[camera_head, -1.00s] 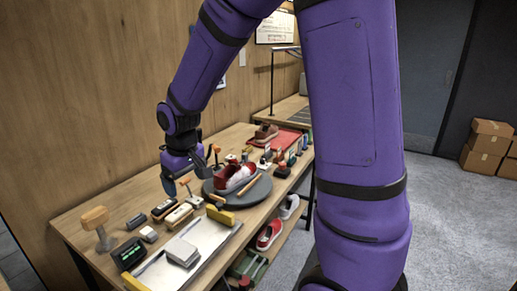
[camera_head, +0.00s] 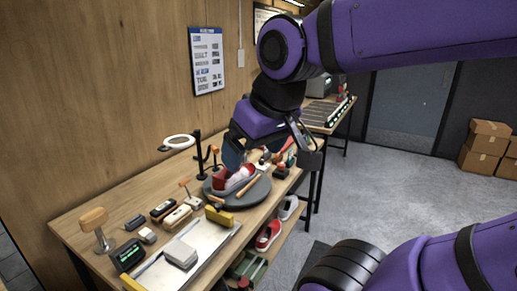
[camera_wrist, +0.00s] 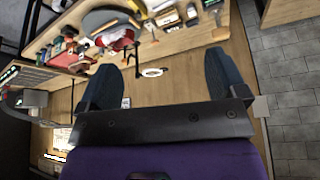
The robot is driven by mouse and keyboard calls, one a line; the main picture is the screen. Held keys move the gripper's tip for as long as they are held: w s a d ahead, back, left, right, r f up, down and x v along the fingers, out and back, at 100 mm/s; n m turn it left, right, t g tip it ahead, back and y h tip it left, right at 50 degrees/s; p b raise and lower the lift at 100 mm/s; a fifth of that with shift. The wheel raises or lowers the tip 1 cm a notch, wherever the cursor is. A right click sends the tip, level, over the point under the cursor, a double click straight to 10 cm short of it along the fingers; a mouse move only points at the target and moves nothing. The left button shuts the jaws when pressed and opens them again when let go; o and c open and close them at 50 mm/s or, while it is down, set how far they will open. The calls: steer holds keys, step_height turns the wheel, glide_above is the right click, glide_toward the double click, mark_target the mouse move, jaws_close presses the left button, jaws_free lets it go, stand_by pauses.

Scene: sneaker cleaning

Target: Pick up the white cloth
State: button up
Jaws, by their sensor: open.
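My gripper (camera_head: 266,150) is above the far part of the bench, behind the red and white sneaker, well away from the pad. It is open, and in the wrist view its two dark fingers (camera_wrist: 172,62) stand wide apart with nothing held between them.
The red and white sneaker (camera_head: 234,179) sits on a round dark turntable (camera_head: 254,195). Brushes and small boxes crowd the bench, with a ring lamp (camera_head: 179,142) at the wall side. A brush with a wooden head (camera_head: 94,218) stands left of the tray. More shoes are on the shelf below.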

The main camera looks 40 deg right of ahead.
steer(key=shift+s, duration=0.55)
steer(key=shift+o, duration=0.4)
steer(key=shift+w, duration=0.15)
steer(key=n+g, duration=0.4)
glide_above(180, 249)
steer(key=s, duration=0.2)
step_height(180, 249, down, 32)
steer(key=shift+w+f, duration=0.3)
steer(key=shift+f, duration=1.55)
steer(key=shift+w+f, duration=0.35)
steer(key=shift+f, duration=1.55)
steer(key=shift+w+f, duration=0.3)
steer(key=shift+f, duration=1.55)
